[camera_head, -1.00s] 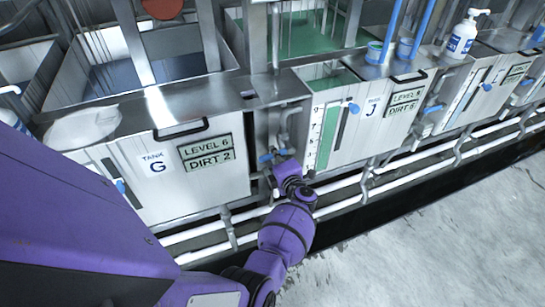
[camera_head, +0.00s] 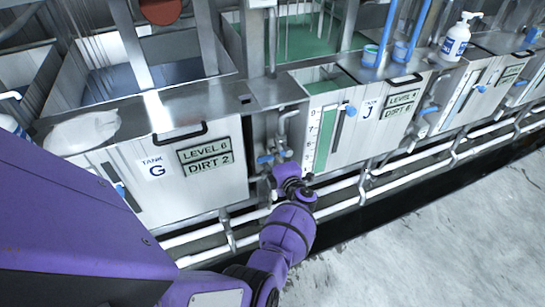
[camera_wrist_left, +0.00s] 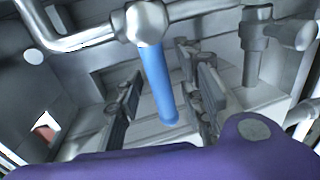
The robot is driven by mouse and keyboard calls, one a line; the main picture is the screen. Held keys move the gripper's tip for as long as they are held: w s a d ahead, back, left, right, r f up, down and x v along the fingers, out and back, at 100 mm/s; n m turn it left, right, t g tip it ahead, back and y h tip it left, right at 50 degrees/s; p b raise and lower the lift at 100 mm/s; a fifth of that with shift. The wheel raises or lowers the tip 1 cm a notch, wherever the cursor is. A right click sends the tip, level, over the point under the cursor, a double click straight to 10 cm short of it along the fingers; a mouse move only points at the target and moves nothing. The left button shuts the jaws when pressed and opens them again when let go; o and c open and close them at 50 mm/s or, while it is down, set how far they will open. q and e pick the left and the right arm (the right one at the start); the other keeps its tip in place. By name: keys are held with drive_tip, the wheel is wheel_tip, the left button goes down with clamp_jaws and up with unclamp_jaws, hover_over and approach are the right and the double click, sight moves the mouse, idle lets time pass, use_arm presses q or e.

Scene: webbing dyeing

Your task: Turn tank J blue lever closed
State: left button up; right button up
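Tank J (camera_head: 338,158) is a pale metal tank with a green level gauge and a sign that seems to read LEVEL 4. A blue lever (camera_head: 265,159) sits on the pipework at its lower left. In the left wrist view, the blue lever (camera_wrist_left: 155,80) hangs from a silver valve fitting and points down between the two dark fingers of my left gripper (camera_wrist_left: 165,100). The fingers are apart, with gaps on both sides of the lever. In the head view my purple wrist largely hides the fingers. My right gripper is not in view.
Tank G (camera_head: 165,190) stands to the left, with its own blue handle (camera_head: 120,190). White pipes (camera_head: 340,206) run low along the tanks. A soap bottle (camera_head: 457,38) stands at the back right. The grey floor (camera_head: 440,230) at the lower right is clear.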

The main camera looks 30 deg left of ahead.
use_arm(q)
drive_tip(key=shift+s+d, duration=0.25)
drive_tip(key=shift+d, duration=0.05)
drive_tip(key=v, duration=1.1)
drive_tip(key=shift+d, duration=0.1)
